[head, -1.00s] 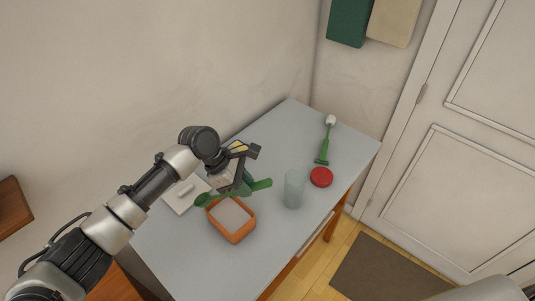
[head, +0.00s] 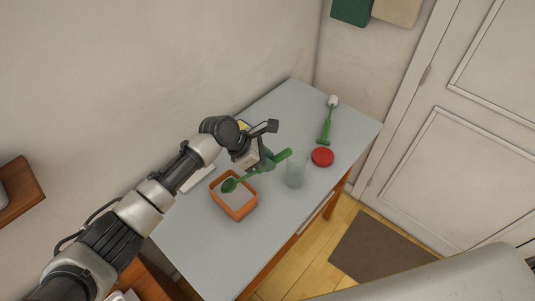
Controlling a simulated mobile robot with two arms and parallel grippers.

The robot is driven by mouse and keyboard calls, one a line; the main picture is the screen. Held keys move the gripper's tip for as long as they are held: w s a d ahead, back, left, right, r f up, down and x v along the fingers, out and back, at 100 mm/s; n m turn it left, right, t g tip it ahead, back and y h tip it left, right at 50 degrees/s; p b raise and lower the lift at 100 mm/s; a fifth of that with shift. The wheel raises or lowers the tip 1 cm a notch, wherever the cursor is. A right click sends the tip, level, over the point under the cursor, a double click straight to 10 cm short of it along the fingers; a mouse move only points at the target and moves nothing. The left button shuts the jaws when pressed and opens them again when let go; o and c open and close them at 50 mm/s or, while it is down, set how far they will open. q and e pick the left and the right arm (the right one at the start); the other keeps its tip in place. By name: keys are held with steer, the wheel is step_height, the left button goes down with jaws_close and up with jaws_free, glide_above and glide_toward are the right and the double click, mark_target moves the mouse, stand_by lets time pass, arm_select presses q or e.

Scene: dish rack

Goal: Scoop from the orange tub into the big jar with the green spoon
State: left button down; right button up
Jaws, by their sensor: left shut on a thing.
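The green spoon (head: 250,174) is held by my left gripper (head: 267,161), which is shut on its handle. The spoon's bowl (head: 229,185) points left and shows over the orange tub (head: 239,216); whether it touches the pale contents I cannot tell. The tub is open and square, in the middle of the table. The big jar (head: 295,173) is clear, upright and open, just right of the spoon's handle end. The gripper partly hides the middle of the handle. My right gripper is not in view.
A red round lid (head: 322,157) lies right of the jar. A white board (head: 196,181) is partly hidden behind my left arm. The table's front left is clear.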

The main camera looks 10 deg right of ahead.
arm_select(q)
steer(key=f, duration=0.1)
steer(key=f+p, duration=0.1)
steer(key=f, duration=0.1)
steer(key=shift+w+a+p, duration=0.1)
steer(key=shift+a+p, duration=0.2)
steer(key=shift+r, duration=0.15)
steer(key=r, duration=0.1)
steer(key=d+r, duration=0.1)
steer(key=r, duration=0.1)
steer(key=shift+r+y+b, duration=0.3)
steer(key=d+f+y, duration=0.1)
steer(key=y, duration=0.1)
steer(key=d+f+y+b, duration=0.1)
steer(key=y, duration=0.1)
steer(key=d+f+y, duration=0.1)
steer(key=d+f, duration=0.1)
steer(key=shift+s+d+y, duration=0.1)
steer(key=shift+s+y, duration=0.15)
steer(key=shift+y, duration=0.15)
steer(key=shift+r, duration=0.1)
